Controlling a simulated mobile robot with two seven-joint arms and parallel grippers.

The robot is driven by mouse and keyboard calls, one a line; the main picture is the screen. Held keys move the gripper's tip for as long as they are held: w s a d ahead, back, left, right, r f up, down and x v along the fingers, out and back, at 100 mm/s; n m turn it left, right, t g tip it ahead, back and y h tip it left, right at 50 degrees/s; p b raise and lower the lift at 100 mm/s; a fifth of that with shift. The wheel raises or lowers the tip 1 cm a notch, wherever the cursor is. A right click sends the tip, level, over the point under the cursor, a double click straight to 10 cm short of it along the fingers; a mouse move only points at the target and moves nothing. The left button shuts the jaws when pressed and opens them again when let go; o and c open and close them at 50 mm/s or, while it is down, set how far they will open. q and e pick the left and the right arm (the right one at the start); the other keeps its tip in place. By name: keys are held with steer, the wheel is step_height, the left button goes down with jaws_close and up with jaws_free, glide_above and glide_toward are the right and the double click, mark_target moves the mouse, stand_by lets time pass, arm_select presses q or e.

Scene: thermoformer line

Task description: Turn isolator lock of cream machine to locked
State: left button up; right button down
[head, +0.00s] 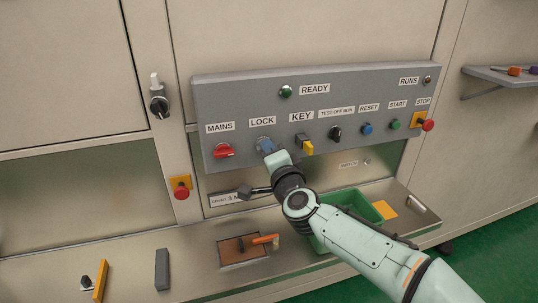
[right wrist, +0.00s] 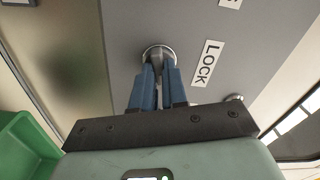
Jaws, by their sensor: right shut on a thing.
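The cream machine carries a grey control panel (head: 380,92) across its front. The isolator lock sits under the LOCK label (head: 262,121), between the MAINS switch and the KEY switch. In the right wrist view the round metal base of the lock (right wrist: 158,51) shows at the fingertips. My right gripper (head: 266,147) reaches up to the panel from below. Its blue fingers (right wrist: 158,78) are close together, shut on the lock's knob. The fingers hide most of the knob, so I cannot tell which way it points. My left gripper is not in view.
The red MAINS switch (head: 224,151) and yellow KEY switch (head: 307,147) flank the lock closely. A red stop button (head: 428,125) is at the panel's right end. Below are a green bin (head: 352,198) and a ledge with an orange-handled tool (head: 265,239). A shelf (head: 500,75) stands at right.

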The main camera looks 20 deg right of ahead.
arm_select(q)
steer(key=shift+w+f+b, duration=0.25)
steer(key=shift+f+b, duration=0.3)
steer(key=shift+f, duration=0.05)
arm_select(e)
steer(key=shift+f+m, duration=0.1)
steer(key=shift+m, duration=1.6)
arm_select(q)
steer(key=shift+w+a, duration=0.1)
arm_select(e)
steer(key=c, duration=1.2)
jaws_free()
steer(key=shift+o, duration=0.2)
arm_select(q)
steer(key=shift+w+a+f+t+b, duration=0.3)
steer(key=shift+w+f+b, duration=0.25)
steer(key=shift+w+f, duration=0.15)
arm_select(e)
steer(key=s, duration=1.3)
steer(key=shift+s+d, duration=0.2)
